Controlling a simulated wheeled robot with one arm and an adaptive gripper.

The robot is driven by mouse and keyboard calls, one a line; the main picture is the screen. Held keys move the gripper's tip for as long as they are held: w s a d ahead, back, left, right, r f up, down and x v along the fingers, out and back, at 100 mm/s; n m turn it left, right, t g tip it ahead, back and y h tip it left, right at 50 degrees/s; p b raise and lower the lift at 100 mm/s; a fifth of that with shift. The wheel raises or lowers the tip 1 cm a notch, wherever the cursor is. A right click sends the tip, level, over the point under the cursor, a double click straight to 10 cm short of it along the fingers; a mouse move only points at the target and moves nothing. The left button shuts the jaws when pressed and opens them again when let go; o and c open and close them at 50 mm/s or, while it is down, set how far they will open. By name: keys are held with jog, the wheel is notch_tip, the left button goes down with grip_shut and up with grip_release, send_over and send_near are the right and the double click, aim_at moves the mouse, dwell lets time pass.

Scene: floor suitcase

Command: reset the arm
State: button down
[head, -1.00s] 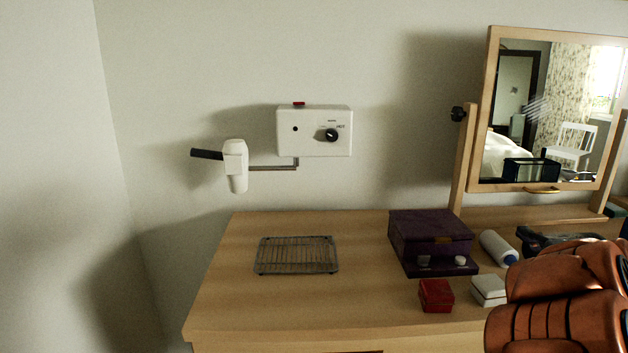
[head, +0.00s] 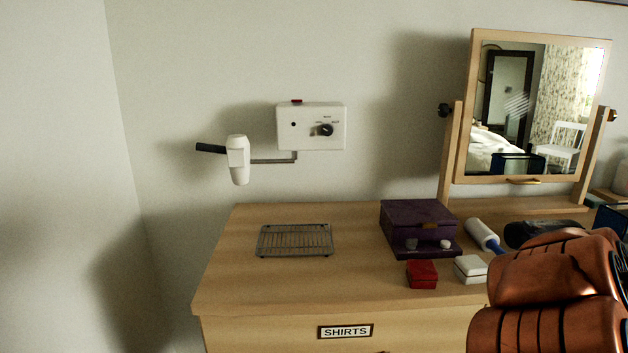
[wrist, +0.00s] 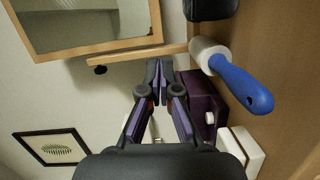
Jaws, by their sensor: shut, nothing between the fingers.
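My gripper (wrist: 160,70) shows in the wrist view with its two dark fingers brought together at the tips and nothing between them. It hangs in the air in front of the mirror's lower frame and the dresser things. In the head view my copper-coloured arm fills the lower right corner. The gripper cannot be clearly made out there.
The dresser (head: 225,285) bears a wire rack (head: 295,240), purple box (head: 418,222), red box (head: 422,274), white box (head: 470,268), lint roller (head: 484,236) and tilting mirror (head: 466,110). A hair dryer (head: 238,160) hangs left of its wall unit (head: 311,126). The dresser's left front is clear.

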jog(key=s+a+f+m+g+h, duration=0.2)
jog(key=s+a+f+m+g, duration=0.95)
jog(key=s+m, duration=0.35)
jog(key=s+a+f+g+y, duration=0.3)
jog(key=s+a+g, duration=0.1)
jog(key=s+a, duration=0.75)
jog(key=s+a+f+g+y, duration=0.3)
jog(key=s+a+g, duration=0.2)
jog(key=s+a, duration=0.7)
notch_tip(320, 180, up, 19)
jog(key=d+t+p, duration=0.1)
jog(key=p, duration=1.7)
jog(key=shift+s+r+t, duration=0.2)
jog(key=shift+s+t, duration=0.15)
jog(key=shift+d, duration=0.2)
